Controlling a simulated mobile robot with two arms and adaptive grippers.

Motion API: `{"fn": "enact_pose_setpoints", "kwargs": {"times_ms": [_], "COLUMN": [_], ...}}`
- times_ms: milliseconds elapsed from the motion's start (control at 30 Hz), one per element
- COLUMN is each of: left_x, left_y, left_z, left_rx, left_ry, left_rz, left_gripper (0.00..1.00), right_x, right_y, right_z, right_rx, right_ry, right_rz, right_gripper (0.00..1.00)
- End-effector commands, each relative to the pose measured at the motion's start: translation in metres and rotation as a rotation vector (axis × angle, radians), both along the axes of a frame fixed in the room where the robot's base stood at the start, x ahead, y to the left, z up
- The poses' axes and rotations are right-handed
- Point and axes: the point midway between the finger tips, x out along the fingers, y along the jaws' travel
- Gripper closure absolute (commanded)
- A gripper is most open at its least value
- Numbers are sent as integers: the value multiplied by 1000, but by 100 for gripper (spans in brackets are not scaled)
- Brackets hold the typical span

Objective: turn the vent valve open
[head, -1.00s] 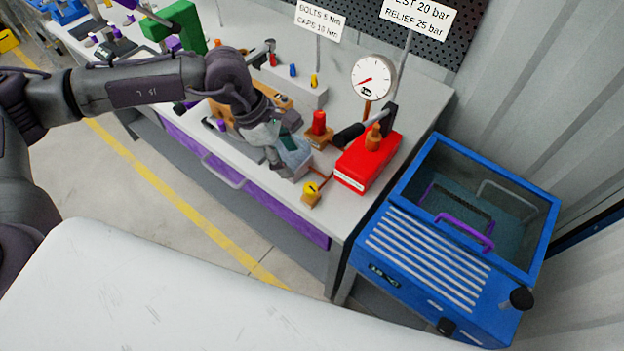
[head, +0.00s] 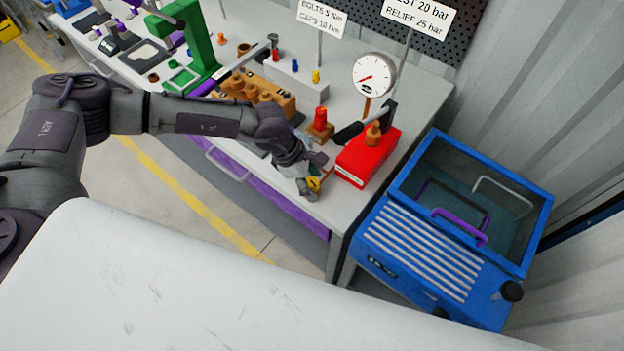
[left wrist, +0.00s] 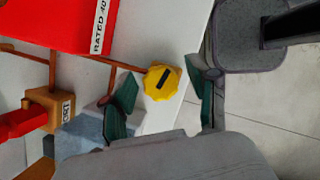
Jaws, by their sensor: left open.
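The vent valve is a yellow knob with a dark bar mark (left wrist: 162,83), seen in the left wrist view near the bench edge. In the head view the yellow knob (head: 313,184) shows partly behind my left gripper (head: 313,180). In the left wrist view my left gripper (left wrist: 160,100) is open, with green-padded fingers on either side of the knob. I cannot tell whether the pads touch it. A copper pipe (left wrist: 130,66) runs to the knob. My right gripper is not in view.
A red pump box (head: 368,158) with a black-handled lever stands just behind. A red-knobbed valve (head: 320,122) on a brass block and a pressure gauge (head: 373,75) are close by. A blue machine (head: 430,240) stands right of the bench. A wooden block with fittings (head: 262,95) lies left.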

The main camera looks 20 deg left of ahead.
Motion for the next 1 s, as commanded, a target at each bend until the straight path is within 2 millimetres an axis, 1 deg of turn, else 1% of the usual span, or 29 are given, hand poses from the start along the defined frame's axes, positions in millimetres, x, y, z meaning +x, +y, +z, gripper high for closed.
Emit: {"fn": "enact_pose_setpoints", "kwargs": {"times_ms": [33,167,300,367,400,533,800,1000], "left_x": [0,0,0,0,0,-1,-2,0], "left_y": [0,0,0,0,0,0,0,0], "left_z": [0,0,0,0,0,0,-1,1], "left_rx": [0,0,0,0,0,0,-1,0], "left_ry": [0,0,0,0,0,2,4,1], "left_rz": [0,0,0,0,0,22,205,267], "left_gripper": [43,64,88,98,100,100,100,100], "right_x": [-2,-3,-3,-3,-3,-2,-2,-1], "right_y": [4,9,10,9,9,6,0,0], "right_z": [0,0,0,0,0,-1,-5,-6], "right_rx": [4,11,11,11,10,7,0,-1], "right_ry": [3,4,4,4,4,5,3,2], "right_rz": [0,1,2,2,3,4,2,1], "right_gripper": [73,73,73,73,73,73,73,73]}}
